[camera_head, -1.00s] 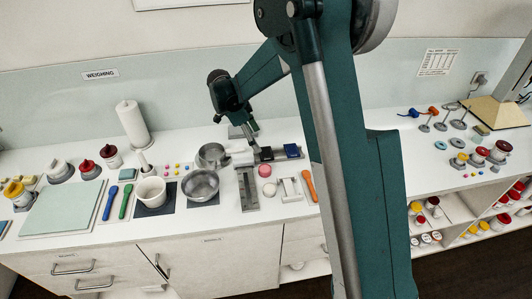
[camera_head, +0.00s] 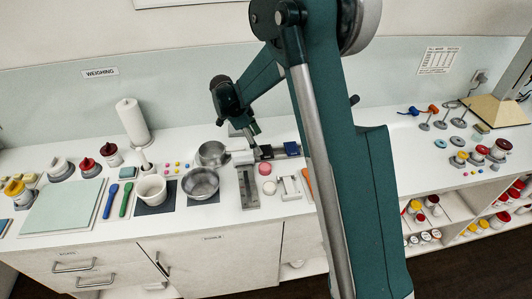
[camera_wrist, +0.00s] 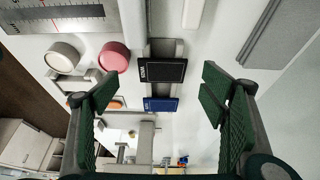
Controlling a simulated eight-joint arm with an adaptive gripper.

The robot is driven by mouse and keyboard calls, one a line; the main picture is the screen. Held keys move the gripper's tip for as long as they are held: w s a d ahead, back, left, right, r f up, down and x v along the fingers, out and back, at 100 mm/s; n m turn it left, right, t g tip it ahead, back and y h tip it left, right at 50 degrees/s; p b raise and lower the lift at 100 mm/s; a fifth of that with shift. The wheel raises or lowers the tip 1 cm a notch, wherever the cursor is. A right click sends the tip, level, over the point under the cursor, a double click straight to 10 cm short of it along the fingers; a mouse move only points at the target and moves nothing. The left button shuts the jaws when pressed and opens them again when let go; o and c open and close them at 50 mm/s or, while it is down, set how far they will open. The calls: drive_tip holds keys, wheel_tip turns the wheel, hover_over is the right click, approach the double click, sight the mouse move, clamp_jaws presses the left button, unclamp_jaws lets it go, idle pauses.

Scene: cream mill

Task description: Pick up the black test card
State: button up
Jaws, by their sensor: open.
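The black test card (camera_wrist: 163,71) stands in a grey holder in the wrist view, with pale lettering along one edge. In the head view it is a small dark block (camera_head: 266,151) on the counter. A blue card (camera_wrist: 160,105) sits beside it in a similar holder and also shows in the head view (camera_head: 292,148). My gripper (camera_wrist: 160,98) is open and empty, its green fingers wide apart on either side of the card column. The blue card lies nearer the line between the fingertips than the black one. In the head view my gripper (camera_head: 251,138) hangs just behind the black card.
A pink round piece (camera_wrist: 113,57) and a cream one (camera_wrist: 62,56) lie left of the cards. A ruled metal plate (camera_wrist: 55,18) is beyond them. Steel bowls (camera_head: 201,184) stand to the left in the head view.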

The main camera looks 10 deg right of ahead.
sight(266, 152)
drive_tip(key=shift+d+f, duration=0.1)
drive_tip(key=shift+f, duration=0.05)
drive_tip(key=shift+x, duration=2.4)
drive_tip(key=shift+w, duration=0.2)
drive_tip(key=c, duration=0.9)
